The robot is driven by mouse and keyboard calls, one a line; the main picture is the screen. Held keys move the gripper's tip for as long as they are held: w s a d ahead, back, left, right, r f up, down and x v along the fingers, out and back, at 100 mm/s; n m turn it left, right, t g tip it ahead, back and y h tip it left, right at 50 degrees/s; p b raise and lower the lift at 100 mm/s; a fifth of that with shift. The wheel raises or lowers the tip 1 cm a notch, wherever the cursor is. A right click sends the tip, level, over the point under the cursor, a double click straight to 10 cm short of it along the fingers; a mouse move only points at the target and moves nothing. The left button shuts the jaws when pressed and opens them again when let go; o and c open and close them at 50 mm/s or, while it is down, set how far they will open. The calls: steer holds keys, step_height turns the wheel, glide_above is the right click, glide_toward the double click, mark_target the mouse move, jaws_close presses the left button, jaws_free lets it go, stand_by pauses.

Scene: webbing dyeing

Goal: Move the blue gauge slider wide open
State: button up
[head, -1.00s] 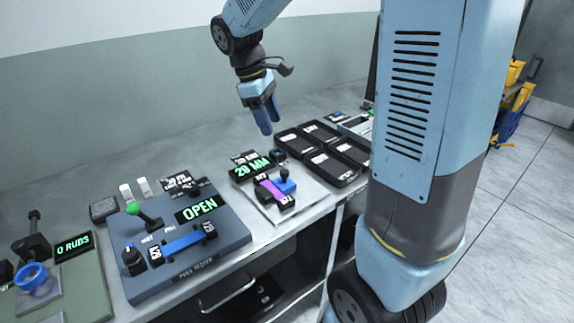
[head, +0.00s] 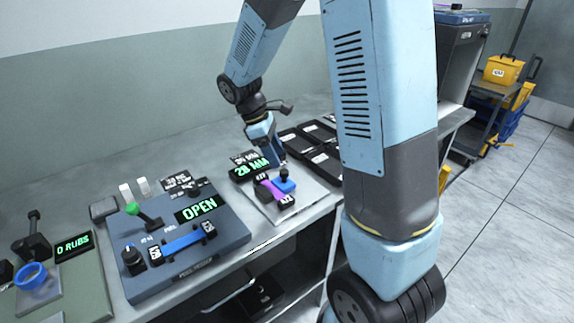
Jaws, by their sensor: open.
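The blue gauge slider (head: 285,184) sits on a pale gauge plate with a dark knob on top, beside a purple strip (head: 270,189) held between black blocks. The gauge display (head: 250,170) behind it glows green and appears to read 28 MM. My gripper (head: 278,158) hangs fingers down just behind the slider, next to the display, apart from the slider as far as I can tell. Its fingers are small and partly hidden against the gauge; it is open, with nothing seen between them.
Left of the gauge, a dark blue-grey machine (head: 188,262) carries a green-tipped lever (head: 140,212), a blue strip and an OPEN display. Black trays (head: 325,166) stand behind right, partly hidden by my arm. Further left is a rub counter (head: 74,245).

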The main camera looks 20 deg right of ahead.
mark_target(283, 169)
steer(key=shift+x, duration=2.4)
steer(key=shift+c, duration=0.2)
jaws_close()
steer(key=shift+w, duration=0.1)
